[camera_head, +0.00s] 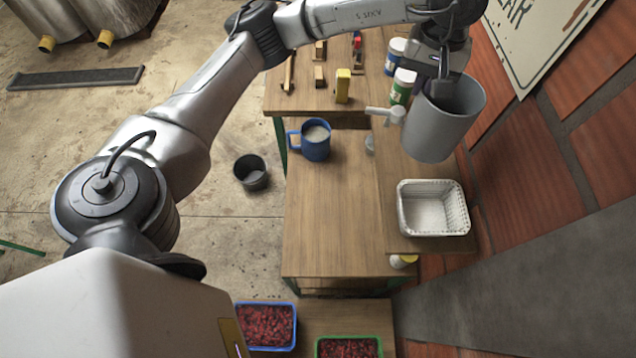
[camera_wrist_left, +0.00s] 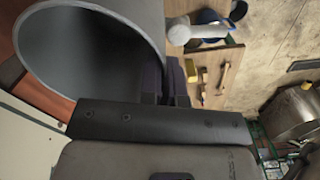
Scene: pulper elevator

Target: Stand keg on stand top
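The keg (camera_head: 438,128) is a grey, open-topped cylinder with a white tap (camera_head: 388,116) at its left side. It hangs tilted at the right of the bench. My left gripper (camera_head: 440,82) is at its upper rim, with the fingers closed on the wall. In the left wrist view the keg's open mouth (camera_wrist_left: 95,55) fills the upper left, and the fingers (camera_wrist_left: 165,82) meet its wall. A narrow wooden stand top (camera_head: 398,243) runs along the wall side of the bench, below the keg in the picture. I cannot tell whether the keg touches it. My right gripper is out of view.
A foil tray (camera_head: 433,208) sits on the stand top near its front end. A blue mug (camera_head: 314,140) stands on the bench (camera_head: 330,225), left of the keg. Jars (camera_head: 396,60) and small wooden blocks (camera_head: 320,76) are behind. The brick wall (camera_head: 530,150) is close at right.

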